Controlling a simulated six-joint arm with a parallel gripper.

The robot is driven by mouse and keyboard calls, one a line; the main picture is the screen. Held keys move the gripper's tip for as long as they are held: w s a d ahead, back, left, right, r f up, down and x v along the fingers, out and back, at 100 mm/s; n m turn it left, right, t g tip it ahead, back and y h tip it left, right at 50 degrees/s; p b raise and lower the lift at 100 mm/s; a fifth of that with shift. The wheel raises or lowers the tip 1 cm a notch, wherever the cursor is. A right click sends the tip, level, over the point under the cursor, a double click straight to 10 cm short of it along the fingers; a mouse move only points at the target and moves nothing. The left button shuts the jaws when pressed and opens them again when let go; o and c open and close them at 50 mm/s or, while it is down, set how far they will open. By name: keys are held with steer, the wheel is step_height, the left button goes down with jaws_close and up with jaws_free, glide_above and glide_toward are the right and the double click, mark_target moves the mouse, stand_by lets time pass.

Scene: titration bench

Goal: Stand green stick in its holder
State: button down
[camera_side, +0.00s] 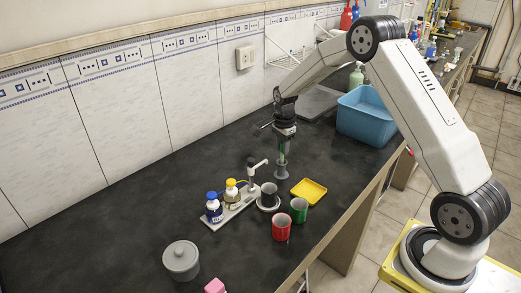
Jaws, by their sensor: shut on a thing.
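My gripper (283,136) points down above the dark bench, in the middle of the view. It is shut on the green stick (283,148), a short part of which shows upright just below the fingers. Directly below is a small grey stand with a round foot (281,174), which looks like the holder. The stick's lower end appears at or just above this stand; I cannot tell whether it is inside.
A green cup (299,212) and a red cup (281,231) stand in front, with a yellow tray (309,191) behind. Capped bottles (214,211) sit on a rack to the left. A blue tub (366,120) is at the right. The bench at left is clear.

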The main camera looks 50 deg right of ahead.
steer(key=shift+f, duration=0.6)
stand_by(0.3)
steer(key=shift+c, duration=2.2)
jaws_free()
steer(key=shift+o, duration=0.2)
steer(key=o, duration=0.3)
steer(key=shift+o, duration=0.2)
steer(key=shift+r, duration=0.1)
steer(key=shift+r, duration=2.9)
